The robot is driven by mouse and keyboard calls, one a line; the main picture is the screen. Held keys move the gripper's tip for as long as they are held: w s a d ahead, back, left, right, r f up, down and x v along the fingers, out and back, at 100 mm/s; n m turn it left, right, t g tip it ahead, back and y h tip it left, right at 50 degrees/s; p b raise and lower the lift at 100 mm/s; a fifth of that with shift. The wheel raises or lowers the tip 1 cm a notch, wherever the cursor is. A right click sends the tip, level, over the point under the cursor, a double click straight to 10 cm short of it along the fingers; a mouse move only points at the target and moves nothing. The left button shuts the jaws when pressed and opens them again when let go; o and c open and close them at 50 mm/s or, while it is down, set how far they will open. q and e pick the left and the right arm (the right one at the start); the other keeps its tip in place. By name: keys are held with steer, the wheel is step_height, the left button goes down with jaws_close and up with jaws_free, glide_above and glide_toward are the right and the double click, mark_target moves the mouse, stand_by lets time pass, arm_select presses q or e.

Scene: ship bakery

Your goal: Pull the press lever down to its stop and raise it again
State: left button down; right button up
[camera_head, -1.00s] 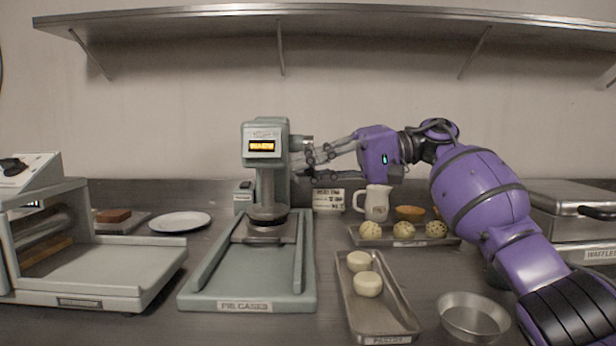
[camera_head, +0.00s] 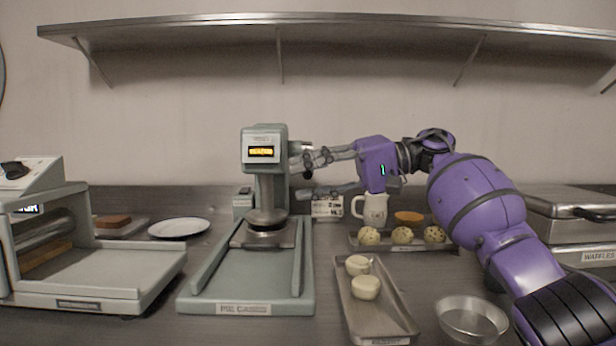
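The round press plate (camera_head: 267,222) sits low over the base. My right gripper (camera_head: 301,176) reaches in from the right beside the press head. Its fingers are spread apart, the upper one near the lever and the lower one well below, with nothing visible between them. My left gripper is not in view.
A jug (camera_head: 375,208) and a tray of several speckled balls (camera_head: 448,245) stand behind right. A pastry tray (camera_head: 386,322) with two dough pieces and an empty round tin (camera_head: 472,318) are in front right. A white plate (camera_head: 179,228) and another machine (camera_head: 110,270) are left.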

steer(key=shift+r, duration=0.15)
steer(key=shift+d, duration=0.2)
steer(key=v, duration=0.7)
